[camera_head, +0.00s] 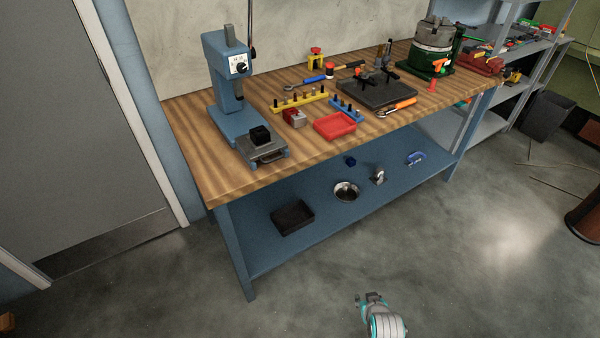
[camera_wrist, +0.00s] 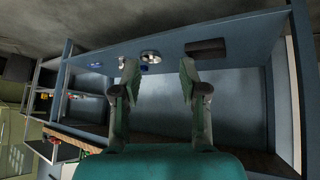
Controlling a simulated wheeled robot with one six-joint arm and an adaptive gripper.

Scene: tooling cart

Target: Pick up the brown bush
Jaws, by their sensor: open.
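I cannot clearly pick out a brown bush in either view. Several small pegs or bushes stand on a yellow rack (camera_head: 300,98) and a blue rack (camera_head: 346,110) on the wooden workbench (camera_head: 222,170), too small to tell their colours surely. My gripper (camera_wrist: 158,82) is open and empty in the wrist view, its two fingers apart. The wrist view looks upside down, facing the blue lower shelf (camera_wrist: 215,47). In the head view my arm's end (camera_head: 378,312) shows at the bottom, over the floor in front of the bench and away from the racks.
A blue press (camera_head: 228,80) stands at the bench's left, a red tray (camera_head: 335,125) near its front edge. A dark plate (camera_head: 388,92) and green-based chuck (camera_head: 432,50) are farther right. The lower shelf holds a black bin (camera_head: 292,217) and metal bowl (camera_head: 346,191). Front floor is clear.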

